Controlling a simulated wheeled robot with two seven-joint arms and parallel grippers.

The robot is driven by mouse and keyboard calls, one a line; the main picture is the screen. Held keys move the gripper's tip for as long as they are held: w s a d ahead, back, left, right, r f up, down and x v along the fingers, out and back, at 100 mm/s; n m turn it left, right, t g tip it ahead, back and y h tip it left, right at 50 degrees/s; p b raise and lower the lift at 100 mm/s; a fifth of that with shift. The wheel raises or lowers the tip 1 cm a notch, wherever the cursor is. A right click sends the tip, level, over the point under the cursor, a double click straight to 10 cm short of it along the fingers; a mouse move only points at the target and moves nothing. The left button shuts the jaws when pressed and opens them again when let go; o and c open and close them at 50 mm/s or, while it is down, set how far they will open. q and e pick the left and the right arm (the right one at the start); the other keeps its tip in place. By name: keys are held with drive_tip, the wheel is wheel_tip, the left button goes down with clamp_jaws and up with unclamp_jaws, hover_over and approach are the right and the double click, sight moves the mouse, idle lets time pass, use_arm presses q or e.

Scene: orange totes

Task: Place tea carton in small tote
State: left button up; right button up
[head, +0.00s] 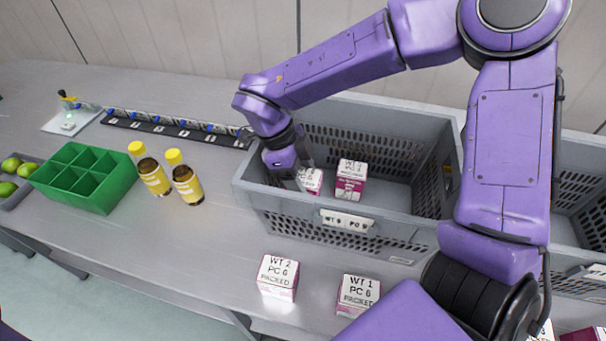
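My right arm comes in from the right, and its gripper (297,177) reaches down into a grey slotted tote (347,220). A white and pink carton (313,181) is at the fingers, partly hidden by them; I cannot tell whether they grip it. A second such carton (351,181) stands just right of it inside the tote. Two more white and pink cartons, one left (278,276) and one right (358,294), sit on the table in front of the tote. Their tops carry printed WT and PC text. My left gripper is not in view.
Two yellow-capped bottles (186,178) (150,169) and a green divided crate (82,178) stand to the left. A grey tray with green fruit (10,165) is at the far left. A black strip (176,129) lies behind. Another grey tote (578,205) is at right.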

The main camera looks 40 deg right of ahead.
drive_tip(key=shift+f, duration=0.15)
drive_tip(key=o, duration=1.2)
drive_tip(key=v, duration=1.3)
drive_tip(key=shift+s, duration=0.15)
